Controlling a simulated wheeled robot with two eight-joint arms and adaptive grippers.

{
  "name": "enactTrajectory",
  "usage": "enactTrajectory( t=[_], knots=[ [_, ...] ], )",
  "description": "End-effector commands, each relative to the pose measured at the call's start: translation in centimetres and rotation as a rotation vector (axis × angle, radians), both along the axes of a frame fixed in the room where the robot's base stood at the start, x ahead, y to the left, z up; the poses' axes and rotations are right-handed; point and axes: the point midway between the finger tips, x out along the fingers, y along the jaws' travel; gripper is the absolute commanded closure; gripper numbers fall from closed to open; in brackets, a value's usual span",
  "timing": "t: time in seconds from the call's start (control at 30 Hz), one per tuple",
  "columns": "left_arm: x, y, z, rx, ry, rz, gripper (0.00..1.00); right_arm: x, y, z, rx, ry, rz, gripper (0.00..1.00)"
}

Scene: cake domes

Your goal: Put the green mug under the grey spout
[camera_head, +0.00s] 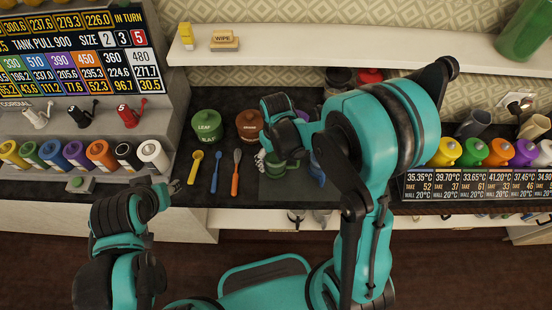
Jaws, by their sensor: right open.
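A dark green mug (276,169) stands on the dark counter, partly hidden by my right gripper and forearm. My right gripper (262,158) is open at the mug's upper left side; whether it touches the mug is hard to tell. A pale grey spout (38,116) is at the far left of the dispenser, beside a black spout (78,116) and a red spout (130,112). My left gripper (175,187) is low at the counter's front edge, empty, right of the cups; its jaw opening is too small to judge.
Coloured canisters (103,153) line the dispenser's front. A blue item (317,172) is right of the mug. A shelf (400,47) runs above.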

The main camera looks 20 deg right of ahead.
Motion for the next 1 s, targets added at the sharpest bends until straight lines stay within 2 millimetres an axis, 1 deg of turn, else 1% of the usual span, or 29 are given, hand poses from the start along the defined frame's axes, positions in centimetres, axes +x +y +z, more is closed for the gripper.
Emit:
enactTrajectory(
  t=[0.07, 0.17, 0.4, 0.5, 0.6, 0.77, 0.87, 0.97, 1.0],
  knots=[
    [0.0, 0.0, 0.5, 0.0, 0.0, 0.0, 0.6, 0.0, 0.0, 0.5, 0.0, 0.0, 0.0, 0.18],
    [0.0, 0.0, 1.0, 0.0, 0.0, 0.0, 0.6, 0.0, 0.0, 2.1, 0.0, 0.0, 0.0, 0.18],
    [0.0, 0.0, 2.9, 0.0, 0.0, 0.0, 0.6, 0.0, 0.0, 7.6, 0.0, 0.0, 0.0, 0.18],
    [0.0, 0.0, 3.4, 0.0, 0.0, 0.0, 0.6, 0.0, 0.0, 9.5, 0.0, 0.0, 0.0, 0.18],
    [0.0, 0.0, 3.8, 0.0, 0.0, 0.0, 0.6, 0.0, 0.0, 11.0, 0.0, 0.0, 0.0, 0.18],
    [0.0, 0.0, 4.0, 0.0, 0.0, 0.0, 0.6, 0.0, 0.0, 12.3, 0.0, -0.005, -0.002, 0.18],
    [0.0, 0.0, 4.0, 0.0, 0.0, 0.0, 0.6, -0.6, -0.4, 13.4, 0.004, -0.037, -0.016, 0.18],
    [0.0, 0.0, 4.0, 0.0, 0.0, 0.0, 0.6, -1.9, -1.1, 15.1, 0.012, -0.111, -0.048, 0.18],
    [0.0, 0.0, 4.0, 0.0, 0.0, 0.0, 0.6, -2.6, -1.4, 15.9, 0.018, -0.151, -0.066, 0.18]
  ],
)
